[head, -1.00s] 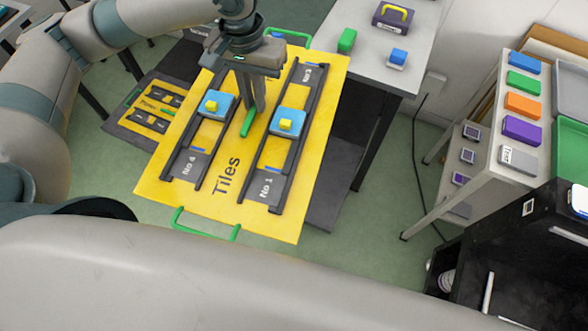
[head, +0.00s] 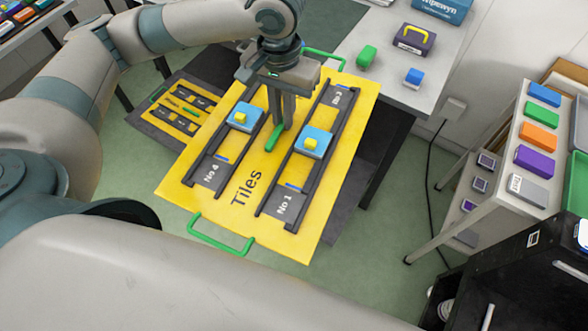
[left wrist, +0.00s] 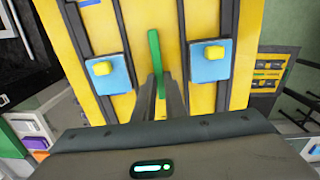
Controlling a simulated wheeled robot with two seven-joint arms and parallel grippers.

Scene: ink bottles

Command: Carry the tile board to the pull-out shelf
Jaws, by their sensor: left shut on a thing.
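The yellow tile board (head: 262,200), marked "Tiles", hangs in the air above the floor in the head view. It has dark rails with labelled slots and two blue tiles with yellow knobs, a left one (head: 244,117) and a right one (head: 313,142). Green loop handles sit at its near end (head: 220,236) and far end. My left gripper (head: 278,128) is shut on the green middle handle (head: 274,138) of the board. The left wrist view shows the same board (left wrist: 175,35) and handle (left wrist: 154,50) between the fingers. My right gripper is not in view.
A smaller yellow board on a dark surface (head: 150,128) lies beyond the left edge. A white table (head: 385,60) at the back holds a green block, a blue-topped block and a purple box. At the right, a white shelf unit (head: 470,215) carries coloured blocks.

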